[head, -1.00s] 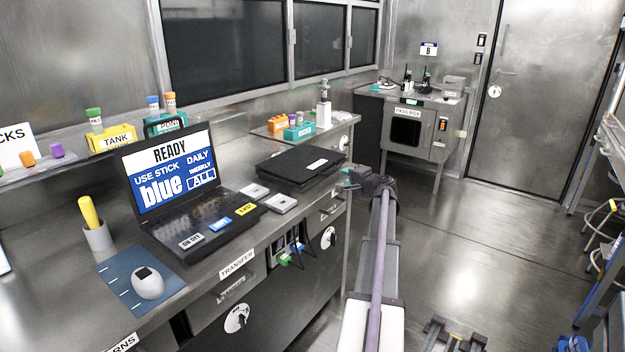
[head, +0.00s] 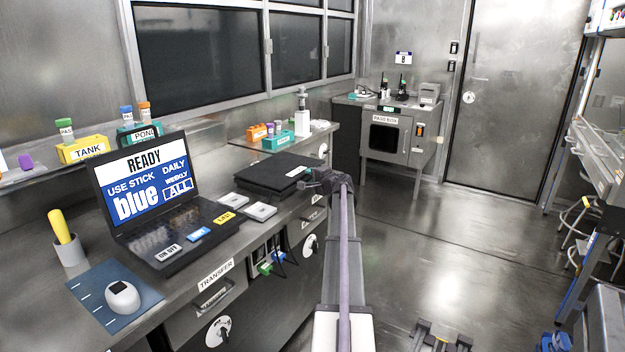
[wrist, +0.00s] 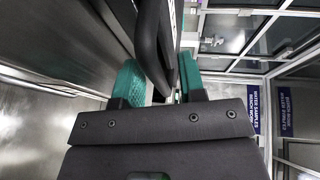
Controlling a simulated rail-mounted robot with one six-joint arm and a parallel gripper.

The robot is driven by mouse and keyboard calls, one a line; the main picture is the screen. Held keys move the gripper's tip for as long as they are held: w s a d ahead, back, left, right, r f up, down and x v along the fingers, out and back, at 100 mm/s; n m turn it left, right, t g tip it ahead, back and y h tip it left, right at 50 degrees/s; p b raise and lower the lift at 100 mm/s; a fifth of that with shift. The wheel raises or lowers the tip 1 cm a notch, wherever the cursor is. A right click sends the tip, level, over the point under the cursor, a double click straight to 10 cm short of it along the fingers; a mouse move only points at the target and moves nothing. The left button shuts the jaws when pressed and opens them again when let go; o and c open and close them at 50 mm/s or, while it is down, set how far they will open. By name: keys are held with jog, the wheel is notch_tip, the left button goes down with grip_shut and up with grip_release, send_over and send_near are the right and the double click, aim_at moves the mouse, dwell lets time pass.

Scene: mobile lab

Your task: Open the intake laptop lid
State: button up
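A shut black laptop (head: 268,168) with a small white label lies flat on the steel counter in the head view. My gripper (head: 303,184) is at its right front edge.
Two grey-white blocks (head: 260,211) lie in front of the shut laptop. A mouse (head: 123,296) on a blue mat and a cup with a yellow stick (head: 70,250) are at left. The floor at right is mostly clear.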

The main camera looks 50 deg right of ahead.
jog(key=shift+c, duration=0.5)
grip_shut()
